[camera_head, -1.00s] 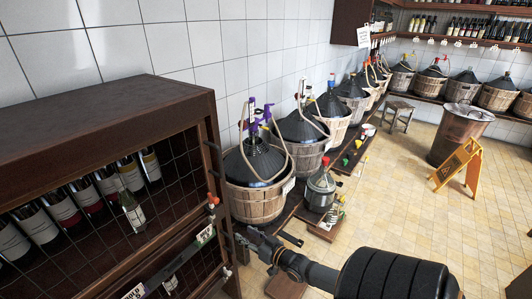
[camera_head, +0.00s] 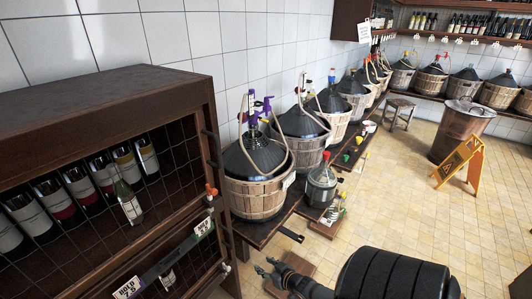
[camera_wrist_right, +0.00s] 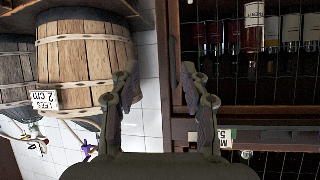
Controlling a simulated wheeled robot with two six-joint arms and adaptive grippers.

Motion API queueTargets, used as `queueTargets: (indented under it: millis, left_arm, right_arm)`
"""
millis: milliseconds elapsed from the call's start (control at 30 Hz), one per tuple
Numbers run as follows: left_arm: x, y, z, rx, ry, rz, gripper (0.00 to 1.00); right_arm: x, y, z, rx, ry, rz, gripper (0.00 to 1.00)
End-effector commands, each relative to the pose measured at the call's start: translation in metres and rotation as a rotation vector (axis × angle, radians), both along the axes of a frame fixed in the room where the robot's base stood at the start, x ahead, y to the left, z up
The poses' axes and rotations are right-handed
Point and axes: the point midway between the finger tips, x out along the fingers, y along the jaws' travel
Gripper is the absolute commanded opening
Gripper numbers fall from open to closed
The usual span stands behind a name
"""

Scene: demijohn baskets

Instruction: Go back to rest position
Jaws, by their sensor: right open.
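My right gripper (camera_head: 266,267) is at the bottom middle of the head view, low over the floor near the wooden cabinet's right end. In the right wrist view, its two fingers (camera_wrist_right: 158,85) stand apart with nothing between them. Ahead of the fingers are white wall tiles and the cabinet's edge. My left gripper is in neither view.
The wooden cabinet (camera_head: 110,95) with wire-grid doors and wine bottles stands at the left. A basketed demijohn (camera_head: 256,198) sits on a low shelf beside my right gripper. A small demijohn (camera_head: 321,186) stands lower. Free tiled floor (camera_head: 400,190) lies right, with a yellow sign (camera_head: 462,160).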

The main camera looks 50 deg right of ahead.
Motion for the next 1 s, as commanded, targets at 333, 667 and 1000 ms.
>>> queueTargets:
  millis: [333,667,1000]
  left_arm:
    - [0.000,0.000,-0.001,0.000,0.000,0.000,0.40]
    - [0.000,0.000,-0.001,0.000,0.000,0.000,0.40]
    - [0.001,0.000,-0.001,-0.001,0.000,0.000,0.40]
  right_arm:
    - [-0.002,0.000,-0.003,-0.002,0.008,-0.001,0.46]
    - [-0.003,0.000,-0.006,-0.003,0.014,-0.002,0.46]
    - [-0.150,0.047,-0.165,-0.066,0.527,0.015,0.46]
